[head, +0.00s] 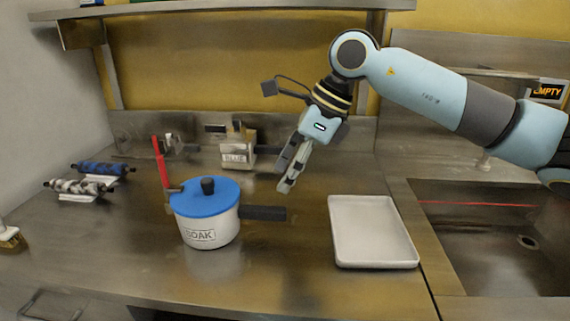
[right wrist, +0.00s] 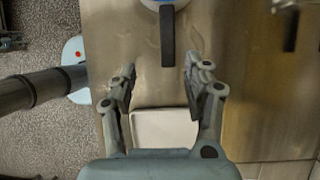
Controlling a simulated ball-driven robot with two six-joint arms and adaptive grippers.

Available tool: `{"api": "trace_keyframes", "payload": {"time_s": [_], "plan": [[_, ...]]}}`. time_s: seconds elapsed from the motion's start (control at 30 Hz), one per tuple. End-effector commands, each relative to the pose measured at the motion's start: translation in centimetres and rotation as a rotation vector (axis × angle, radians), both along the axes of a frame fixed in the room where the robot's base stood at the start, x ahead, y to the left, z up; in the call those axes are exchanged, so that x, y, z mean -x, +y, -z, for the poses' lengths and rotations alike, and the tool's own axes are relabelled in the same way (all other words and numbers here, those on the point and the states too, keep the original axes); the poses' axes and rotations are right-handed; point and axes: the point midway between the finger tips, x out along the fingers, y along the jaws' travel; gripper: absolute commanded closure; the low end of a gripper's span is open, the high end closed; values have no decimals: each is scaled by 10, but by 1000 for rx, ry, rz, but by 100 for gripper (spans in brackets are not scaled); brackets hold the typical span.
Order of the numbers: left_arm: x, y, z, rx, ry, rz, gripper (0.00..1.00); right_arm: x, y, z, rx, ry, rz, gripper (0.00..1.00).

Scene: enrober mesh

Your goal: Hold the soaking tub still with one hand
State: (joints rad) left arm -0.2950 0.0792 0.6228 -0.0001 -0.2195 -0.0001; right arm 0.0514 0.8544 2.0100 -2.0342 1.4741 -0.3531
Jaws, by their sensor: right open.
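The soaking tub (head: 210,228) is a white pot marked SOAK, upright on the steel counter. It has a blue lid (head: 207,192) with a black knob, and its dark handle (head: 263,213) sticks out to the right. My right gripper (head: 285,182) is open and empty, pointing down above and a little right of the handle, apart from it. In the right wrist view the handle (right wrist: 167,38) lies ahead, in line with the gap between the open fingers (right wrist: 160,70). Only the tub's edge (right wrist: 160,3) shows there. My left gripper is not in view.
A white tray (head: 372,262) lies right of the tub, beside the sink (head: 480,240). A red stick (head: 160,160) stands at the tub's left side. Blue (head: 100,168) and patterned (head: 78,187) rollers lie left. The front counter is clear.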

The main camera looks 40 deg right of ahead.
Motion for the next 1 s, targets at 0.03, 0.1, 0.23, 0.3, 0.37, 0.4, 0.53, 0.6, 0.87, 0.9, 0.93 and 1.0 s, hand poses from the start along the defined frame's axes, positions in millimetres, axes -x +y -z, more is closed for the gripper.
{"api": "trace_keyframes", "payload": {"time_s": [0.03,0.1,0.23,0.3,0.37,0.4,0.53,0.6,0.87,0.9,0.93,1.0], "plan": [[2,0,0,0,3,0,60,1,-9,1,36,15,2,50],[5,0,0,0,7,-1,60,2,-14,5,61,29,5,50],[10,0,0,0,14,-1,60,-1,-11,18,62,33,6,50],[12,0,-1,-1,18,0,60,-4,-7,30,60,35,4,50],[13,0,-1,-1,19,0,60,-8,-4,41,60,34,6,50],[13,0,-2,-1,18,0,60,-10,-2,48,59,35,6,50],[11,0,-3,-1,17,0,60,-17,4,71,59,34,7,50],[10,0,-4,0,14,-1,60,-20,7,81,61,35,5,50],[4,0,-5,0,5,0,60,-27,12,101,64,32,3,50],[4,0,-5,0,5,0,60,-27,12,102,64,31,4,50],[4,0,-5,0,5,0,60,-27,12,102,65,31,3,50],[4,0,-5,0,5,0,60,-27,12,102,65,31,3,50]]}}
